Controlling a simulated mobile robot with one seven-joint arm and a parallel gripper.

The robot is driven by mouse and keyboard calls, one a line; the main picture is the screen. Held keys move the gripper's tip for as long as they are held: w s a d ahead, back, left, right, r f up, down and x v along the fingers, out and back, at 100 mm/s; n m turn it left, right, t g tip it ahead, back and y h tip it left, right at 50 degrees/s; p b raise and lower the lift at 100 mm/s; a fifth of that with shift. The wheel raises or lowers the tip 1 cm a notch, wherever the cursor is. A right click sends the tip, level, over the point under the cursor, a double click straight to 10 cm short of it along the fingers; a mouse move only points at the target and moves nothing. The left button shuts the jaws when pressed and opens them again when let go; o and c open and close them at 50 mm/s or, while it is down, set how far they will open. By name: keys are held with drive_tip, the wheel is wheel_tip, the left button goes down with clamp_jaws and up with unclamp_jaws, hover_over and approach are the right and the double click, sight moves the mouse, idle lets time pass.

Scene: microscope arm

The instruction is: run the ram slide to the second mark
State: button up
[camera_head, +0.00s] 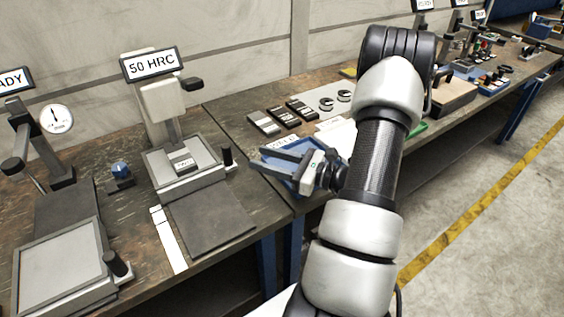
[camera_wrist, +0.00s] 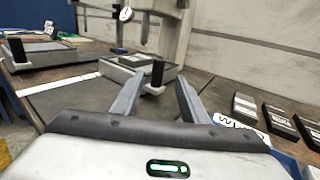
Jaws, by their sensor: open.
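A hardness tester (camera_head: 160,105) with a "50 HRC" display stands on the left bench. At its foot is a grey sliding tray (camera_head: 196,180) with a small labelled block (camera_head: 183,162) on it and an upright black handle (camera_head: 227,155) at its right corner. I cannot tell for sure which part is the ram slide. My gripper (camera_head: 259,156) is open and empty, to the right of this handle and apart from it. In the wrist view the handle (camera_wrist: 157,74) shows between and beyond my open fingers (camera_wrist: 155,97). No numbered marks are readable.
A dial-gauge device (camera_head: 60,130) with its own plate (camera_head: 60,268) and black handle (camera_head: 116,263) stands at left. A white strip (camera_head: 168,240) lies beside a dark mat (camera_head: 212,222). A blue tray (camera_head: 272,160) and several sample blocks (camera_head: 282,116) are near my gripper.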

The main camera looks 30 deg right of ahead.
drive_tip(key=v, duration=0.5)
idle(0.4)
